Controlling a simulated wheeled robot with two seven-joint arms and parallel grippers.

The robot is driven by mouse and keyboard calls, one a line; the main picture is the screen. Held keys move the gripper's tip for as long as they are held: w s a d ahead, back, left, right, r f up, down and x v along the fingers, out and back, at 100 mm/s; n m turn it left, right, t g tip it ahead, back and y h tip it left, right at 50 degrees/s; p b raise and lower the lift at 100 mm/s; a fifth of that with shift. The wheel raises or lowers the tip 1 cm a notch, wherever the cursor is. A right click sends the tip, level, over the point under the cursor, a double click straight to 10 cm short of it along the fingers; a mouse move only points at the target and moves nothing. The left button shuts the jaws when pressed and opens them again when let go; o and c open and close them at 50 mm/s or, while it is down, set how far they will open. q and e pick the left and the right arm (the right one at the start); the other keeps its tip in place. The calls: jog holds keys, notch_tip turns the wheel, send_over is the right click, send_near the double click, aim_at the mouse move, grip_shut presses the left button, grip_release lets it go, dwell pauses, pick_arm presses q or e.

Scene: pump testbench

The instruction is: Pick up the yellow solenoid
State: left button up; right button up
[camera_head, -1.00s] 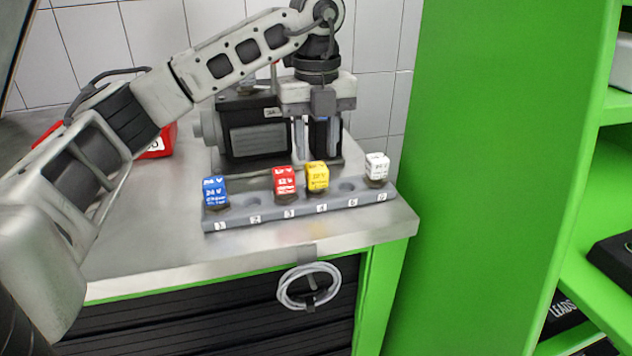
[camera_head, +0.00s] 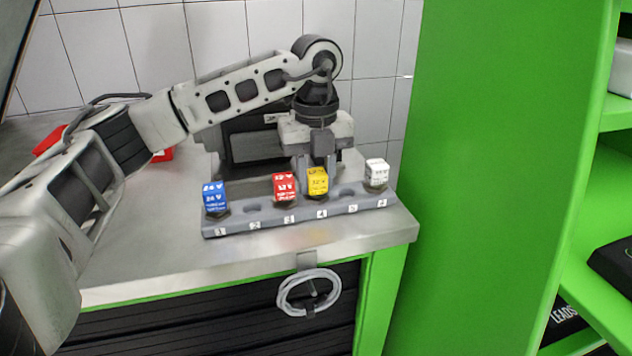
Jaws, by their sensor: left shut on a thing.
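The yellow solenoid (camera_head: 317,182) stands upright in the grey numbered rack (camera_head: 270,220), behind the label 4. My left gripper (camera_head: 317,168) points straight down over it, its fingers reaching the solenoid from behind and above. It is shut on the yellow solenoid, which still sits at its place in the rack. The fingertips are partly hidden behind the solenoid. My right gripper is not in view.
A red solenoid (camera_head: 285,187) stands close on the left of the yellow one. A blue solenoid (camera_head: 215,196) and a white solenoid (camera_head: 376,173) stand at the rack's ends. A dark pump unit (camera_head: 250,140) is behind. A tall green cabinet (camera_head: 500,150) bounds the right.

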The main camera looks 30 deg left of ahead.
pick_arm(q)
jog(key=shift+r, duration=0.1)
jog(key=shift+r, duration=0.55)
jog(key=s+d+r, duration=0.7)
jog(key=d+r, duration=0.4)
jog(key=d, duration=0.1)
jog(key=shift+r+p, duration=0.35)
